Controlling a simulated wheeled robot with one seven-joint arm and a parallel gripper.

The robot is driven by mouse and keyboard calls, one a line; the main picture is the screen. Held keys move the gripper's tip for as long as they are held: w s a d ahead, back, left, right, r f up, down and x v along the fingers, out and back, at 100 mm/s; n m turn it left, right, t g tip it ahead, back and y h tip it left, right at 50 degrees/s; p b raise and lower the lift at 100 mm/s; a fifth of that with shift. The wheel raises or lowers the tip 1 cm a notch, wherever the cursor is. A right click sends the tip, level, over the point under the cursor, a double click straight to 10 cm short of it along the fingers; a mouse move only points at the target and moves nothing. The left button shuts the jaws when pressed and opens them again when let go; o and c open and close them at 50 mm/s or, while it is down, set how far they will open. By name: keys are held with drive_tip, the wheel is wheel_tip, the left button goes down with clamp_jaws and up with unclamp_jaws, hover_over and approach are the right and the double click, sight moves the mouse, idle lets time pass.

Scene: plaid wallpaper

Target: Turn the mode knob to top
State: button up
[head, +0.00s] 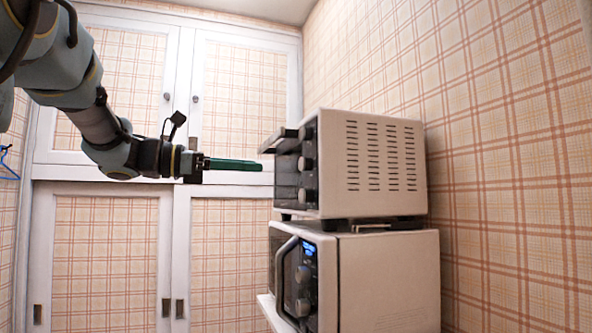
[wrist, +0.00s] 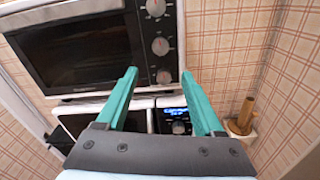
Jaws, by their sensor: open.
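A beige toaster oven (head: 372,165) stands at the right in the head view. Its control panel has a column of three round knobs, a top knob (wrist: 155,7), a middle knob (wrist: 160,46) and a bottom knob (wrist: 164,77). I cannot read which is the mode knob. My gripper (head: 262,166) has green fingers, is open and empty, and points at the oven's front from the left, apart from it. In the wrist view the fingertips (wrist: 159,74) frame the bottom knob from a distance. Knob markings are too small to read.
A microwave (head: 390,280) with a curved handle (head: 283,275), a lit blue display and knobs stands under the oven. The oven's door handle (head: 278,142) juts toward my gripper. A brown stick-like object (wrist: 244,112) stands in a white holder. White-framed cupboards (head: 180,200) are behind.

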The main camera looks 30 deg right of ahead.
sight(301, 164)
drive_tip(key=d+p, duration=0.1)
drive_tip(key=d, duration=0.2)
drive_tip(key=s+d+p, duration=0.1)
drive_tip(key=d, duration=0.3)
drive_tip(key=s+d+r+p, duration=0.1)
drive_tip(key=d, duration=0.2)
drive_tip(key=shift+d, duration=0.35)
clamp_jaws()
